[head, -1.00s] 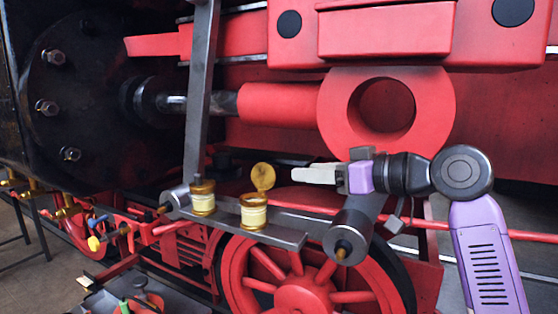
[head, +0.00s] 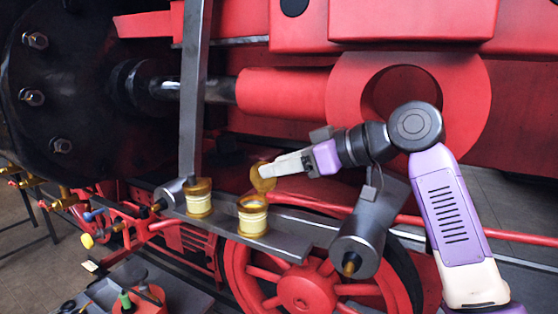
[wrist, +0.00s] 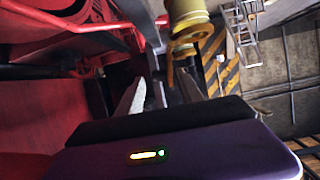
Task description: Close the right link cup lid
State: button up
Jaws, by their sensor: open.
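The right link cup (head: 253,219), a cream-banded brass cup, stands upright on the grey link bar. Its round brass lid (head: 262,181) is open, raised above and behind the cup mouth. My gripper (head: 264,171) comes in from the right, its pale fingertips at the lid's upper right and overlapping it in the head view. I cannot tell whether they touch. In the wrist view the cup (wrist: 187,18) is at the top, with the lid seen nearly edge-on (wrist: 170,70) beyond my open, empty fingers (wrist: 160,92).
The left link cup (head: 199,203) stands close by on the same bar (head: 285,243), lid down. An upright grey rod (head: 192,100) rises beside it. A grey cylinder (head: 357,243) sits right of the bar, below my arm. Red wheel spokes lie underneath.

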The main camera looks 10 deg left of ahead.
jog(key=shift+a+f, duration=0.15)
jog(key=shift+a, duration=0.1)
grip_shut()
jog(key=shift+s+n+t+b, duration=0.2)
jog(key=shift+n+t+b, duration=0.2)
jog(key=shift+b, duration=0.35)
jog(key=shift+s+a+r+n+t+b, duration=0.15)
jog(key=shift+s+n+t+b, duration=0.35)
jog(key=shift+b, duration=0.35)
jog(key=shift+s+a+r+n+t+b, duration=0.1)
jog(key=shift+s+n+t+b, duration=0.15)
jog(key=shift+n+b, duration=0.45)
jog(key=shift+s+a+f+n+t+b, duration=0.2)
jog(key=shift+s+n+t+b, duration=0.6)
jog(key=shift+b, duration=0.65)
jog(key=shift+s+a+f+n+t+b, duration=0.1)
jog(key=shift+s+a+n+t+b, duration=0.25)
jog(key=shift+n+b, duration=0.95)
jog(key=shift+s+a+f+n+t+b, duration=0.15)
jog(key=shift+s+n+t+b, duration=0.6)
jog(key=shift+b, duration=0.85)
jog(key=shift+s+a+f+n+t+b, duration=0.15)
jog(key=shift+s+f+n+t+b, duration=0.2)
jog(key=shift+n+b, duration=0.7)
jog(key=shift+s+a+f+n+t+b, duration=0.15)
jog(key=shift+s+f+n+t+b, duration=0.2)
jog(key=shift+n+b, duration=0.6)
